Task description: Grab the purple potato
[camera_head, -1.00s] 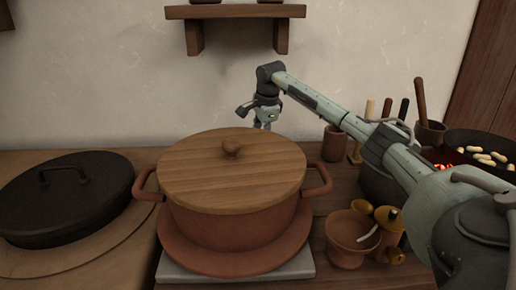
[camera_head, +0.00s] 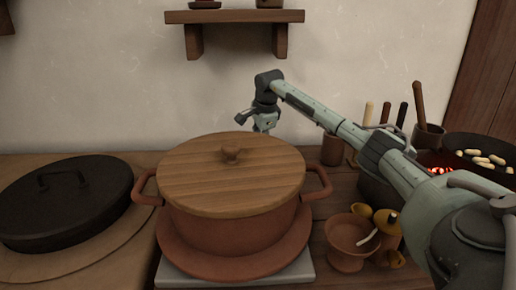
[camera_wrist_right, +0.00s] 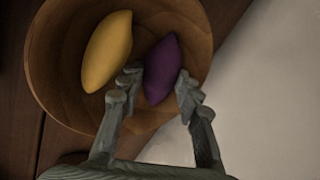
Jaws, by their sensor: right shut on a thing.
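The purple potato (camera_wrist_right: 162,70) lies in a round wooden bowl (camera_wrist_right: 60,57) in the right wrist view. My right gripper (camera_wrist_right: 158,85) is shut on it, with one finger on each side of its lower end. A yellow potato (camera_wrist_right: 107,50) lies to its left in the same bowl. In the head view my right gripper (camera_head: 264,124) is behind the lidded clay pot, close to the wall. The bowl and both potatoes are hidden there by the pot. My left gripper is not in view.
The clay pot (camera_head: 228,224) with a wooden lid (camera_head: 230,178) stands in front of my right gripper. A black lidded pan (camera_head: 62,205) is at the left. A small clay cup (camera_head: 347,243), utensils and a dark pan (camera_head: 480,146) are at the right. A wooden shelf (camera_head: 240,16) hangs above.

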